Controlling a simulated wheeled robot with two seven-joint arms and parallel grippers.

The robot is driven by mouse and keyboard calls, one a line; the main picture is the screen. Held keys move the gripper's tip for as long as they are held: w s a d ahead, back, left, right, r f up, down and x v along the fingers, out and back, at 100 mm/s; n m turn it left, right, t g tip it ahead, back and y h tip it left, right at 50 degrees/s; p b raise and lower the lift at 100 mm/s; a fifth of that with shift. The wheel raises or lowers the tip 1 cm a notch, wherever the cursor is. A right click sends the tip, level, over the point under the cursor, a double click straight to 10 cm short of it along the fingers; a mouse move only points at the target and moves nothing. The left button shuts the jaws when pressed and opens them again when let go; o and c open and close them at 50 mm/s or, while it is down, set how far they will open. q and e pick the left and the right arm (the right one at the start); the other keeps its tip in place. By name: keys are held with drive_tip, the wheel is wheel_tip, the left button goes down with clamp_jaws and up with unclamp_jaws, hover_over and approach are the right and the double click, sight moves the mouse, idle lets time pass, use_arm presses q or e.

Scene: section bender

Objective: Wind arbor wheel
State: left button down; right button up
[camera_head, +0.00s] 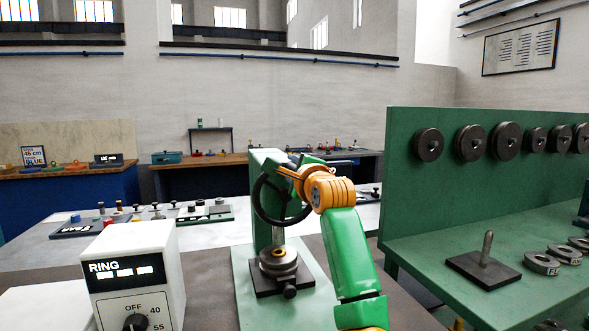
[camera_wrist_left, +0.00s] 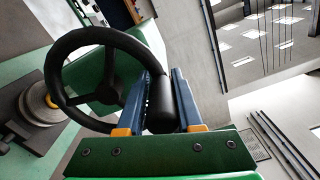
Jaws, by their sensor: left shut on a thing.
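The black arbor wheel (camera_head: 257,203) is a spoked handwheel on the side of a green press column (camera_head: 267,165). It also shows in the left wrist view (camera_wrist_left: 57,62), with its rim, hub and spokes clear. My left gripper (camera_head: 289,170) is at the wheel's upper right. In the left wrist view my left gripper (camera_wrist_left: 162,80) has its blue fingers on either side of a black cylindrical handle (camera_wrist_left: 160,112) by the wheel's rim, shut on it. Below the wheel, a steel ram stands above round discs (camera_head: 278,262) on a dark plate. My right gripper is not in view.
A white RING control box (camera_head: 140,270) with a dial stands at front left. At right, a green rack (camera_head: 480,205) carries round dies, with a dark pin plate (camera_head: 483,270) and loose rings (camera_head: 542,264) on its shelf. Benches line the back.

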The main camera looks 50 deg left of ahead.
use_arm(q)
drive_tip(key=shift+s+r, duration=0.1)
drive_tip(key=shift+r, duration=0.1)
drive_tip(key=c, duration=0.9)
unclamp_jaws()
drive_tip(key=shift+o, duration=1.3)
drive_tip(key=shift+s+a, duration=0.1)
drive_tip(key=shift+s, duration=0.05)
drive_tip(key=shift+s+a+r, duration=0.1)
drive_tip(key=shift+s, duration=0.3)
drive_tip(key=shift+d+f+b, duration=0.25)
drive_tip(key=shift+d+b, duration=0.1)
drive_tip(key=shift+b, duration=0.05)
drive_tip(key=b+v, duration=0.3)
drive_tip(key=v, duration=0.3)
drive_tip(key=shift+s+d+r, duration=0.15)
drive_tip(key=shift+s+r, duration=0.05)
